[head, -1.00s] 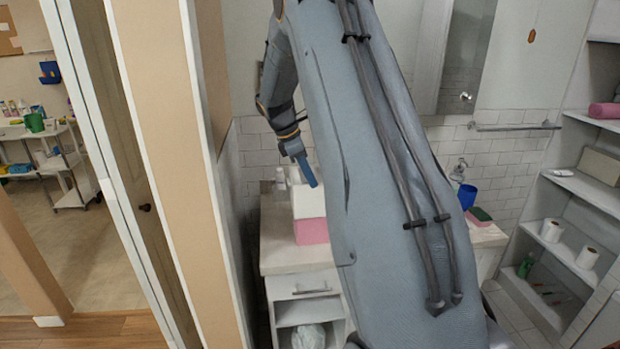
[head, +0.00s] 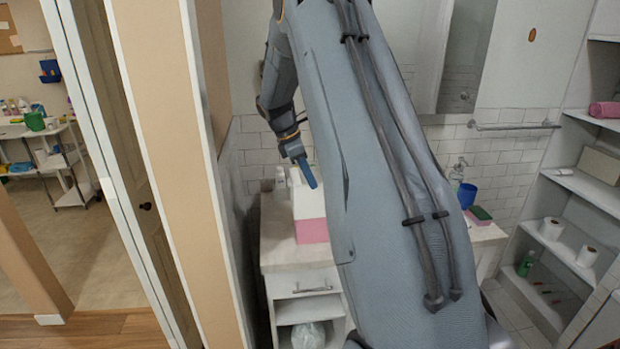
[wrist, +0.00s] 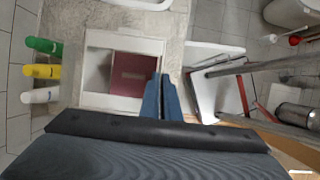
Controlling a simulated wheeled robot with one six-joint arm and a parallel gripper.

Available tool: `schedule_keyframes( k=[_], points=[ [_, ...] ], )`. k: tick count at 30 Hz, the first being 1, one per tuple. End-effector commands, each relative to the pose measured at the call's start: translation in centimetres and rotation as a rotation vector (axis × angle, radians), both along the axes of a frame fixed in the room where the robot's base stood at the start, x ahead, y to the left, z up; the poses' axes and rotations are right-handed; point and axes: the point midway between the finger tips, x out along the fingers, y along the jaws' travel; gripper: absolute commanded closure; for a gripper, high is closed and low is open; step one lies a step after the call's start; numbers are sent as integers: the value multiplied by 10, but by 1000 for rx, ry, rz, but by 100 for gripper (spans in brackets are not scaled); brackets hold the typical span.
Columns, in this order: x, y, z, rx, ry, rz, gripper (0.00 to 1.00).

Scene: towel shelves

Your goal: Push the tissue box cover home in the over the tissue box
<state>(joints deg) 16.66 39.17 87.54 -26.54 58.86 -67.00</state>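The white tissue box cover (head: 307,205) sits around the upper part of the pink tissue box (head: 313,231) on the counter. A pink band of the box shows below the cover. In the wrist view the cover (wrist: 101,99) is a white square frame seen from above, with the pink box (wrist: 133,75) inside its opening. My gripper (head: 312,184) is above the cover, pointing down. In the wrist view my gripper's blue fingers (wrist: 164,78) are together at the cover's right side, with nothing seen between them. Whether the fingertips touch the cover is unclear.
Green (wrist: 44,46), yellow (wrist: 42,71) and white (wrist: 40,95) bottles stand left of the cover in the wrist view. The counter (head: 282,252) has a wall behind it. A blue cup (head: 467,195) is at the right. Shelves (head: 585,187) stand far right.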

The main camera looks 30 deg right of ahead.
Motion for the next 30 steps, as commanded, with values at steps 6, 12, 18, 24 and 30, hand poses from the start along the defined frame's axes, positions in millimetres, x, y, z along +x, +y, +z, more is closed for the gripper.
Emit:
schedule_keyframes(
  k=[6,12,18,24,30],
  points=[
    [0,0,-5,0,0,0,100],
    [0,0,-10,0,0,0,100],
    [0,0,-14,-1,-1,-1,100],
    [0,0,-18,-1,-1,-1,100],
    [0,0,-23,0,-1,0,100]
  ],
)
